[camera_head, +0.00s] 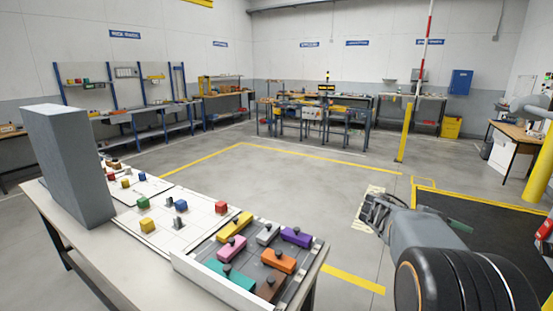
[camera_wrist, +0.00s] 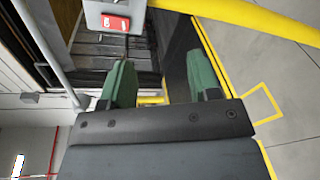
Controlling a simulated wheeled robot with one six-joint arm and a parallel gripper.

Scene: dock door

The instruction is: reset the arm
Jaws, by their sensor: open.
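My gripper (camera_wrist: 158,60) shows in the wrist view, its two green fingers spread apart with nothing between them. In the head view my arm comes in from the lower right, over the floor to the right of the near table.
The near table (camera_head: 52,217) bears a tall grey block (camera_head: 70,165), small coloured cubes and a tray (camera_head: 222,284) of coloured knobbed blocks. A yellow post (camera_head: 404,132) stands behind. A grey box with a red switch (camera_wrist: 115,23) shows beyond the fingers. Mid-floor is open.

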